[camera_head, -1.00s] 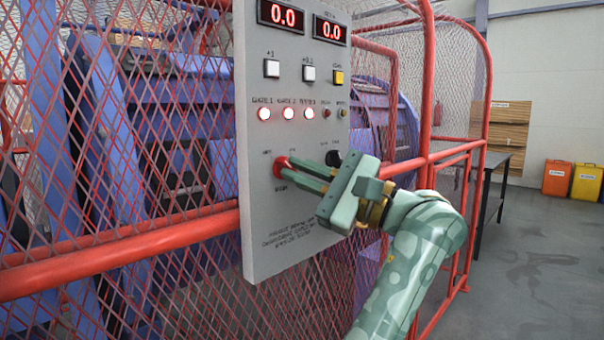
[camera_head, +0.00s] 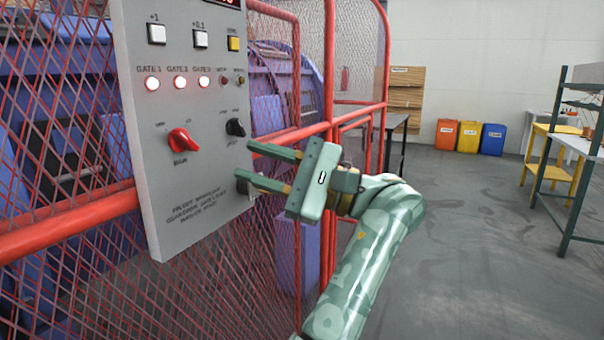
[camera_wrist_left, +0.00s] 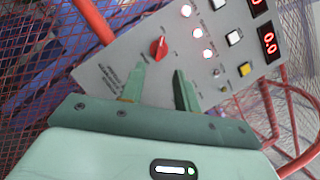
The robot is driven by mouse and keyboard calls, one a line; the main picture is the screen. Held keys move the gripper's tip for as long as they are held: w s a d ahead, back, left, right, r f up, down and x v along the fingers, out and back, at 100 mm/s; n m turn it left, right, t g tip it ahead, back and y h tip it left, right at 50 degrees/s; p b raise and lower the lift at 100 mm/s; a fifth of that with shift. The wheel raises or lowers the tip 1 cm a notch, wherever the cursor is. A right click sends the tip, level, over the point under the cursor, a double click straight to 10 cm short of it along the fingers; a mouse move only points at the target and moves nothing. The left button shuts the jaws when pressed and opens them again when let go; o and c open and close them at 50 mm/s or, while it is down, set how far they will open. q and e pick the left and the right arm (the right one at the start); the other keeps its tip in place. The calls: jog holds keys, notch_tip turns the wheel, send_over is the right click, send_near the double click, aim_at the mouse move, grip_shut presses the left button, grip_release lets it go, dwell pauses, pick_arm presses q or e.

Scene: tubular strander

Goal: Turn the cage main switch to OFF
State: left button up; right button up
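The red rotary switch (camera_head: 182,141) sits on the lower left of the grey control panel (camera_head: 200,205). Its handle looks slanted in the head view, and the small labels around it are too blurred to read surely. It also shows in the left wrist view (camera_wrist_left: 158,47), beyond the fingertips. My left gripper (camera_head: 246,163) is open and empty, to the right of the red switch and apart from it. In the left wrist view its two fingers (camera_wrist_left: 161,72) stand apart with nothing between them. My right gripper is not in view.
A black knob (camera_head: 235,127) is right of the red switch, near my upper finger. Three lit gate lamps (camera_head: 179,83) and square buttons (camera_head: 200,38) are above. Red guard rails (camera_head: 327,80) and mesh surround the panel. Open floor (camera_head: 460,240) lies to the right.

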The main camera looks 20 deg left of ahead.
pick_arm(q)
jog(key=v, duration=0.6)
jog(key=shift+d+f, duration=0.2)
jog(key=shift+d, duration=0.15)
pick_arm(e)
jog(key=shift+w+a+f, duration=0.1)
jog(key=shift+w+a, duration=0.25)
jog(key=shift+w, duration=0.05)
